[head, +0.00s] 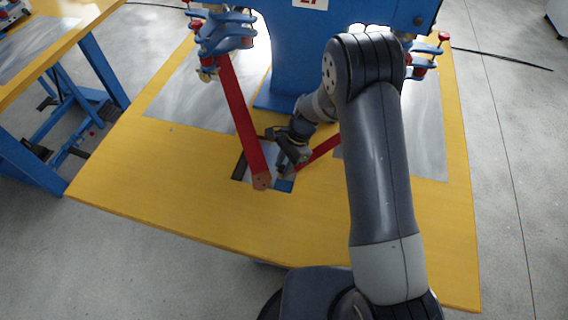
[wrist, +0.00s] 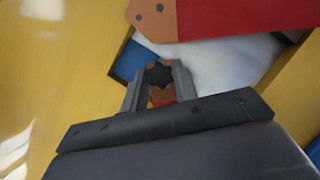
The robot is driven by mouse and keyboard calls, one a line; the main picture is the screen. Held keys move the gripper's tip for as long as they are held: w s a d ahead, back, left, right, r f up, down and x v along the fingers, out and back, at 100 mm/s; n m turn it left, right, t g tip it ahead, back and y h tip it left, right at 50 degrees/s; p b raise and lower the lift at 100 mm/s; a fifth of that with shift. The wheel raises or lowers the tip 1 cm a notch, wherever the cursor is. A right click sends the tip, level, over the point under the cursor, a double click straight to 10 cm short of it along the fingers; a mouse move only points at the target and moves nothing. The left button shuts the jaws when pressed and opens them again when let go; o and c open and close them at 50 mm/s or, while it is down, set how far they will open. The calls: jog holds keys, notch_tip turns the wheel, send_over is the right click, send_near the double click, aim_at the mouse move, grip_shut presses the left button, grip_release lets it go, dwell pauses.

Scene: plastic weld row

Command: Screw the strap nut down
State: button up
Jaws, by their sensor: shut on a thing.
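The strap nut (wrist: 158,74) is a small dark star-shaped knob in the wrist view. My gripper (wrist: 160,82) is shut on it, with one finger on each side. A red and brown piece (wrist: 161,96) shows just below the nut between the fingers. Whether the nut sits fully against it cannot be told. In the head view my gripper (head: 287,160) is low over the bench between two red straps, and the nut is too small to make out there. The left strap (head: 240,115) has a brown end with holes. The right strap (head: 322,150) runs toward my gripper.
The straps run near a blue press frame (head: 320,50) on a yellow bench (head: 180,215). The left strap passes close beside my gripper. Grey metal sheets (head: 185,95) lie on the bench. The front of the bench is clear.

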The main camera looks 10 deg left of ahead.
jog(key=c, duration=0.4)
jog(key=shift+o, duration=0.2)
jog(key=m, duration=0.2)
jog(key=m+t+y, duration=0.1)
jog(key=m, duration=0.1)
jog(key=shift+s+m+t, duration=0.15)
jog(key=shift+m+t, duration=0.15)
jog(key=shift+m, duration=0.1)
jog(key=m+t, duration=0.2)
jog(key=m, duration=0.3)
jog(key=shift+s+r, duration=0.1)
jog(key=shift+s, duration=0.05)
jog(key=o, duration=0.6)
jog(key=shift+m, duration=0.4)
jog(key=o, duration=0.9)
notch_tip(320, 180, up, 7)
jog(key=p, duration=0.6)
jog(key=shift+p, duration=0.35)
